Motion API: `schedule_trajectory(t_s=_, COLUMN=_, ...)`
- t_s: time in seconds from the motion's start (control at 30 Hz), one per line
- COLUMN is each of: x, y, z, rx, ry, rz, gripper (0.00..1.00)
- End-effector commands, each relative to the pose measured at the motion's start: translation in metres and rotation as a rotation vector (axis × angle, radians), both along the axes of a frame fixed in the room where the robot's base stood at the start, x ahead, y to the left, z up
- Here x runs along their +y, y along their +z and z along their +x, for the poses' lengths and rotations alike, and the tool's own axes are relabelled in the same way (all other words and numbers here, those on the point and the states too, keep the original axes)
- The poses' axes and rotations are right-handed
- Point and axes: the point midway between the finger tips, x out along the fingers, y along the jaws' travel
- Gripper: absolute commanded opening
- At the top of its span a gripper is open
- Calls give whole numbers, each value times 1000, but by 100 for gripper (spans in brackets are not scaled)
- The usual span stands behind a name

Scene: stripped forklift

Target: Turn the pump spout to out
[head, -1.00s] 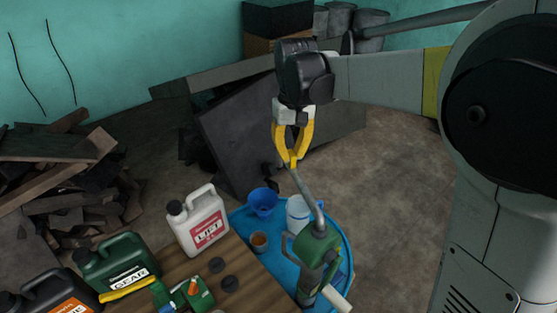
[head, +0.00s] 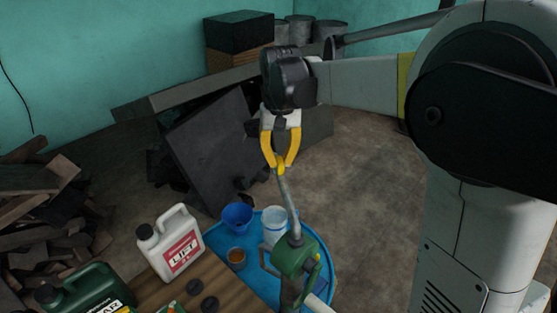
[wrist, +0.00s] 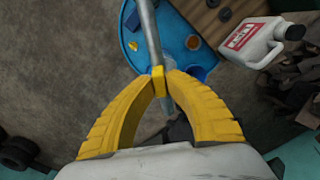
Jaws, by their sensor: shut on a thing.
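The green pump (head: 296,257) stands at the blue drum (head: 262,288), low in the head view. Its grey metal spout (head: 288,207) rises from the pump's top and leans slightly left, towards the back of the room. My gripper (head: 281,170) has its yellow fingers closed on the spout near its far end. In the wrist view the fingertips (wrist: 158,78) meet around the spout (wrist: 148,35), and a short end of the tube sticks out past them. The pump body is not in the wrist view.
On the drum top are a blue funnel-like bowl (head: 237,217), a white container (head: 273,227) and a cup of brown liquid (head: 236,259). Dark panels lean behind; floor at right is clear.

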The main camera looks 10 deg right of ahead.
Motion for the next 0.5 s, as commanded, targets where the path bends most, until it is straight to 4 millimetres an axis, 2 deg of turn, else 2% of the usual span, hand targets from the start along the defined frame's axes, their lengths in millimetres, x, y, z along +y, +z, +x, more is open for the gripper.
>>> schedule_trajectory(t_s=0.03, x=-2, y=-1, z=0, rx=1, ry=-2, rz=-3, gripper=0)
schedule_trajectory(t_s=0.07, x=-2, y=-1, z=0, rx=1, ry=-2, rz=-3, gripper=20)
schedule_trajectory(t_s=0.1, x=-2, y=-1, z=0, rx=1, ry=-2, rz=-3, gripper=33)
schedule_trajectory(t_s=0.13, x=-2, y=0, z=0, rx=1, ry=-2, rz=-3, gripper=38)
schedule_trajectory(t_s=0.5, x=-1, y=5, z=0, rx=0, ry=0, rz=-2, gripper=38)
